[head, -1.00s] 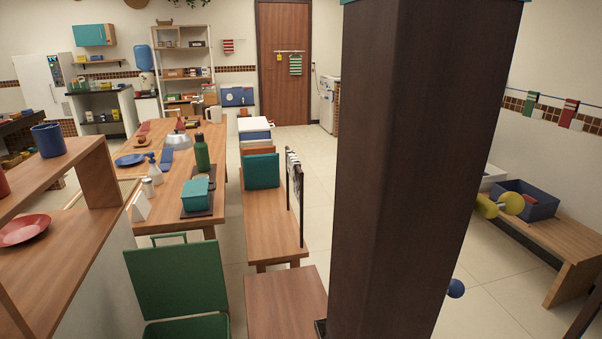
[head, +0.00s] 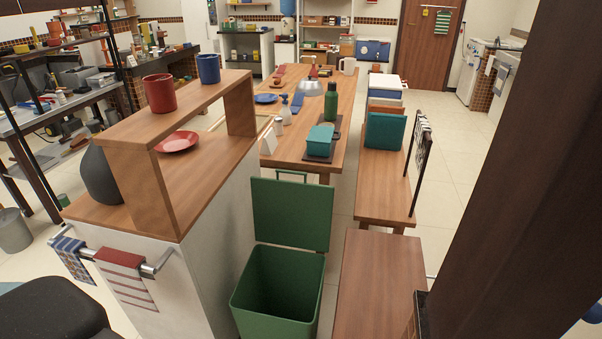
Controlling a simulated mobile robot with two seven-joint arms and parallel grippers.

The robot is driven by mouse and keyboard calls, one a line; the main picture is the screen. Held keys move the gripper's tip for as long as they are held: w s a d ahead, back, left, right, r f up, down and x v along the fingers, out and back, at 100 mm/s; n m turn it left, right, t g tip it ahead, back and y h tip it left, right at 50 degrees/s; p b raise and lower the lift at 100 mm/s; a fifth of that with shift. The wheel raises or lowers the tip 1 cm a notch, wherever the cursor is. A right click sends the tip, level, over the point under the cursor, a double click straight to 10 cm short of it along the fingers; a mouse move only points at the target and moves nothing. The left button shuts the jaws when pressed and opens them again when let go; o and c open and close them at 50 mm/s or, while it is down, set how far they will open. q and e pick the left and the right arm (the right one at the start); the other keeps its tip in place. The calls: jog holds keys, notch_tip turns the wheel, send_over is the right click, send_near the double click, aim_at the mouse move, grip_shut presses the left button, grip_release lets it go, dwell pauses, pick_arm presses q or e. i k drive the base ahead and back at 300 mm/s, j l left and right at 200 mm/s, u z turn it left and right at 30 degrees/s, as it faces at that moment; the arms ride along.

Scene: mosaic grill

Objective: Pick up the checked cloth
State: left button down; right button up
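A blue and white checked cloth (head: 73,258) hangs over the left part of a metal rail (head: 87,253) on the end of the white counter, at the lower left of the head view. A red cloth with pale stripes (head: 125,278) hangs beside it on the same rail. A black and white patterned cloth (head: 421,138) hangs on a dark rack beside the bench; its pattern is too small to tell. Neither of my grippers is in view.
The counter (head: 202,285) bears a wooden shelf with cups and a red plate (head: 176,142). An open green bin (head: 280,290) stands right of it. A wooden bench (head: 378,285) and a dark pillar (head: 520,190) are at the right. Pale floor shows at the far left.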

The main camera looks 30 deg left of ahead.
aim_at(66, 247)
jog(key=u, duration=2.35)
jog(key=i+j+z, duration=0.25)
jog(key=z, duration=0.25)
jog(key=i+j+z, duration=0.2)
jog(key=z, duration=0.25)
jog(key=i+j+z, duration=0.1)
jog(key=j, duration=0.35)
jog(key=i+j+z, duration=0.1)
jog(key=j, duration=0.4)
jog(key=i+j+z, duration=0.1)
jog(key=j, duration=0.35)
jog(key=i+j+z, duration=0.1)
jog(key=j, duration=0.4)
jog(key=i, duration=0.1)
